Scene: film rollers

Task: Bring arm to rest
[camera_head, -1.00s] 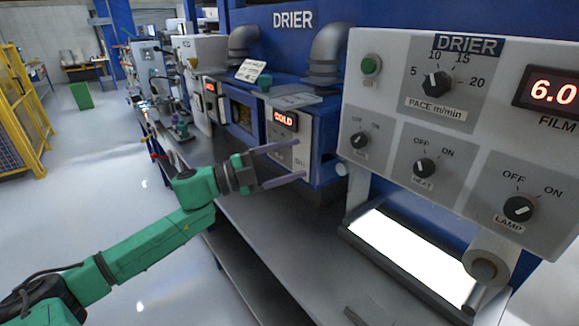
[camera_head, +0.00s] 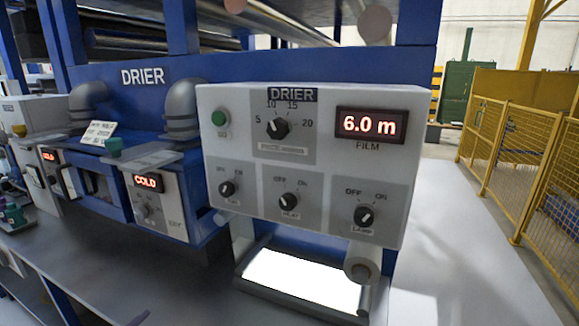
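The drier control panel (camera_head: 310,190) fills the middle of the view. Its film display (camera_head: 372,125) reads 6.0 m in red. A pace knob (camera_head: 278,128) and a green button (camera_head: 219,117) sit on its upper part. Three knobs run along the lower part, among them the heat knob (camera_head: 290,200) and the lamp knob (camera_head: 364,216). My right gripper is not in view.
A bright white light plate (camera_head: 302,282) lies below the panel beside a round roller end (camera_head: 361,268). A smaller drier unit (camera_head: 165,205) reading COLD stands left.

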